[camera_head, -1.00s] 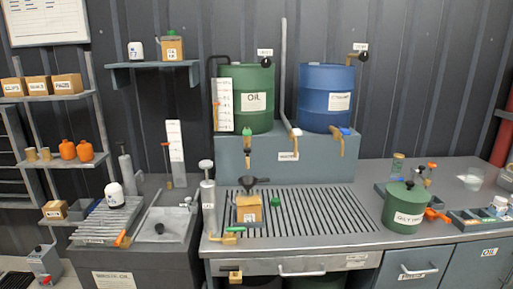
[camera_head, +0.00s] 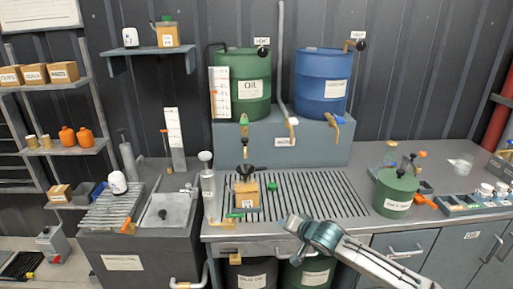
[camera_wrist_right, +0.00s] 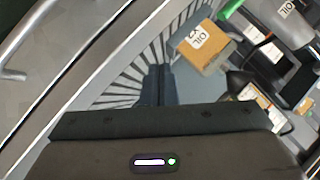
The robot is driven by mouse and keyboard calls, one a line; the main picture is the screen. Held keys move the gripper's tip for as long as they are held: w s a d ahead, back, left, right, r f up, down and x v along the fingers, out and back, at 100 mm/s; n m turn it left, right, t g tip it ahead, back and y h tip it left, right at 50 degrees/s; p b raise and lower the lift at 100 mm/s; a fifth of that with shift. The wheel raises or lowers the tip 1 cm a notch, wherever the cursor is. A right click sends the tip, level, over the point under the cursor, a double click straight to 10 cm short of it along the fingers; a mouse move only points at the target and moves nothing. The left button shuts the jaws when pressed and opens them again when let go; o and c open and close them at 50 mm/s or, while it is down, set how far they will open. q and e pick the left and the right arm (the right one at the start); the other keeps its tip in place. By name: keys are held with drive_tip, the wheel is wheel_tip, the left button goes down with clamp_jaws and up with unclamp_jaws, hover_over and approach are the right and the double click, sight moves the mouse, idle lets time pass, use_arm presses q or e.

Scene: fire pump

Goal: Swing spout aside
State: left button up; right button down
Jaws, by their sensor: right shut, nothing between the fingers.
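A grey hand pump (camera_head: 208,185) stands at the left end of the slatted bench. My left gripper is out of view.
A green oil drum (camera_head: 243,82) and a blue drum (camera_head: 322,85) stand on a raised block behind, their taps overhanging it. A green lidded pot (camera_head: 396,192) stands to the right. The slatted grating (camera_head: 318,195) between is clear.

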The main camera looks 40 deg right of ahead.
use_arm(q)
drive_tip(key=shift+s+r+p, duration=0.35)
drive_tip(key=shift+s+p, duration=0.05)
use_arm(e)
drive_tip(key=w+d+r+m+t+y, duration=0.1)
drive_tip(key=w+d+r+m+t, duration=0.1)
drive_tip(key=r, duration=0.9)
drive_tip(key=w+d+r+m+t, duration=0.2)
drive_tip(key=w+r, duration=0.3)
drive_tip(key=r, duration=0.7)
drive_tip(key=shift+d+m+y, duration=0.4)
drive_tip(key=shift+d+m, duration=0.3)
drive_tip(key=shift+d, duration=0.15)
drive_tip(key=shift+r, duration=0.1)
drive_tip(key=p, duration=0.3)
approach(245, 140)
drive_tip(key=w+d, duration=0.4)
drive_tip(key=d, duration=0.1)
use_arm(q)
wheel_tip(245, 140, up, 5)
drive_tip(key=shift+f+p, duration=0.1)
drive_tip(key=shift+p, duration=0.85)
use_arm(e)
drive_tip(key=w+a, duration=0.1)
drive_tip(key=w+a+f, duration=0.1)
drive_tip(key=w+a, duration=0.1)
